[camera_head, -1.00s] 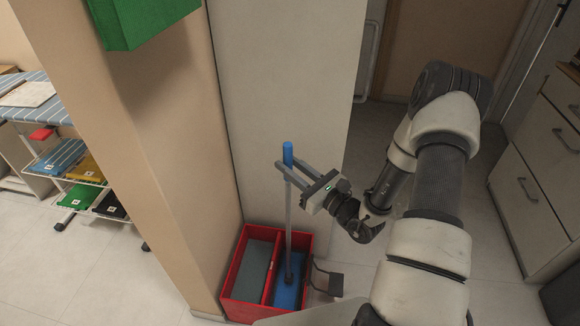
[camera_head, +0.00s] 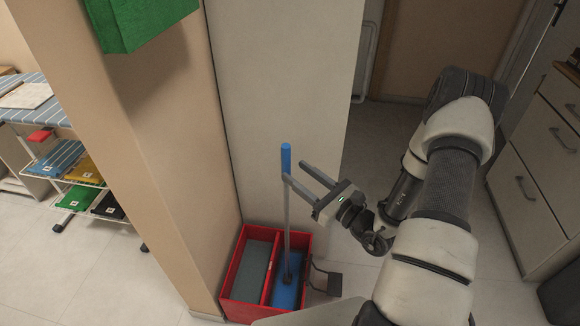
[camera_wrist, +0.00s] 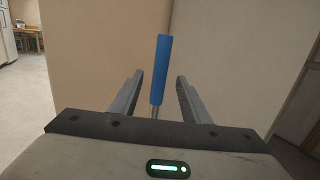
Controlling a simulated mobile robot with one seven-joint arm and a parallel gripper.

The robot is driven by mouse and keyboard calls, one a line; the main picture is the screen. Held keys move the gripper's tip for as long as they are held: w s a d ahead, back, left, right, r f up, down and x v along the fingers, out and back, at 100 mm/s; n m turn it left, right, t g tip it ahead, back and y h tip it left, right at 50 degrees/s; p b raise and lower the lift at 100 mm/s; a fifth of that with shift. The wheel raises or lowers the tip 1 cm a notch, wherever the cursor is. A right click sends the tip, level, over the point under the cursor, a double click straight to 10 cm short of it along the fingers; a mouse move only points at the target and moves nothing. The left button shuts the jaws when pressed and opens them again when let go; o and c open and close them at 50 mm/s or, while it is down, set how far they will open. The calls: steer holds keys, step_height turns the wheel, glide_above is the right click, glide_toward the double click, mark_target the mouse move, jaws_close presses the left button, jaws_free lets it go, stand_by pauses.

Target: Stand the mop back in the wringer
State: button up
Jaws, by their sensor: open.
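The mop (camera_head: 287,215) has a grey pole with a blue grip at the top. It stands upright with its foot in the blue right compartment of the red two-part bucket (camera_head: 223,288). My gripper (camera_head: 294,171) is open beside the upper pole, just below the blue grip. In the wrist view the blue grip (camera_wrist: 161,70) rises beyond and between the two spread fingers (camera_wrist: 158,85), and neither finger visibly touches it. The black wringer lever (camera_head: 334,284) shows at the bucket's right side. The mop's head is mostly hidden inside the compartment.
A beige wall corner (camera_head: 150,170) stands close behind and left of the bucket. A green box (camera_head: 150,25) hangs on it. A cart with coloured folded cloths (camera_head: 87,167) is at the left. Drawers (camera_head: 535,175) stand at the right. Floor is clear between.

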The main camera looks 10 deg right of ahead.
steer(key=v, duration=0.7)
steer(key=shift+s, duration=0.25)
